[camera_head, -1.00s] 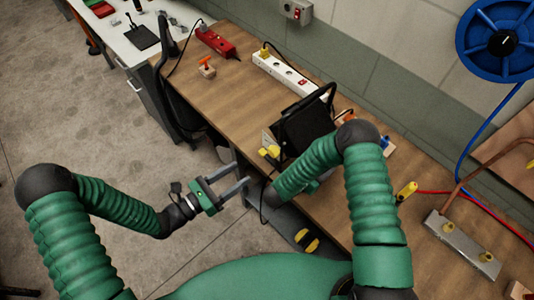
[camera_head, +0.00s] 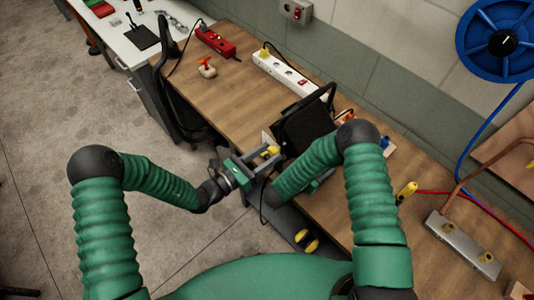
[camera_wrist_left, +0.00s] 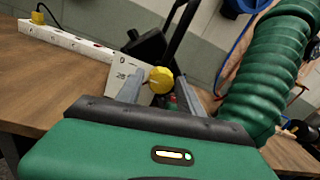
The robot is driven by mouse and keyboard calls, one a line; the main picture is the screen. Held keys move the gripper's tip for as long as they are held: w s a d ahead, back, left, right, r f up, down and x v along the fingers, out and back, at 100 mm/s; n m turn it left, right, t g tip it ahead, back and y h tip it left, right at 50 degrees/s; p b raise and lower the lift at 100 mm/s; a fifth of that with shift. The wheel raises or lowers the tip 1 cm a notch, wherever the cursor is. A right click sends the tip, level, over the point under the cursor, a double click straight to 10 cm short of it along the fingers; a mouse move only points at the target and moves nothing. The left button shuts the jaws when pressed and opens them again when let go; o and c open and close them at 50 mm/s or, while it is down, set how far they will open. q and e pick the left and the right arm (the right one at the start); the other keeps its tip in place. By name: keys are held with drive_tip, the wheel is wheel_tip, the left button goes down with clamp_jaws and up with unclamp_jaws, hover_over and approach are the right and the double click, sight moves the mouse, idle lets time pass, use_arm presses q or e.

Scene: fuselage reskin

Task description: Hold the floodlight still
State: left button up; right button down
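The floodlight (camera_head: 306,124), a black box-shaped lamp with a black frame handle, stands on the wooden bench. A yellow knob (camera_head: 270,151) shows at its near left side, and a pale plate with markings (camera_wrist_left: 121,78) shows beside the knob in the left wrist view. My left gripper (camera_head: 270,160) is open at the knob. In the left wrist view the yellow knob (camera_wrist_left: 160,80) appears between the two grey fingers, with gaps visible; I cannot tell whether they touch it. My right forearm passes in front of the floodlight's near side, and its gripper is hidden.
A white power strip (camera_head: 290,75) lies behind the floodlight, near the wall. A red tool (camera_head: 215,41) and an orange-handled item (camera_head: 206,67) lie farther left on the bench (camera_head: 235,100). A yellow-handled item (camera_head: 406,191) and a metal block (camera_head: 462,244) are at the right.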

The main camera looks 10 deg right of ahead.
use_arm(q)
clamp_jaws()
drive_tip(key=shift+m, duration=0.3)
drive_tip(key=m, duration=0.3)
drive_tip(key=shift+m, duration=0.3)
drive_tip(key=m, duration=0.4)
drive_tip(key=shift+m, duration=0.3)
drive_tip(key=m, duration=0.4)
drive_tip(key=shift+y, duration=0.4)
drive_tip(key=shift+s+f+m+t, duration=0.15)
drive_tip(key=shift+m+t, duration=0.15)
drive_tip(key=shift+m, duration=1.9)
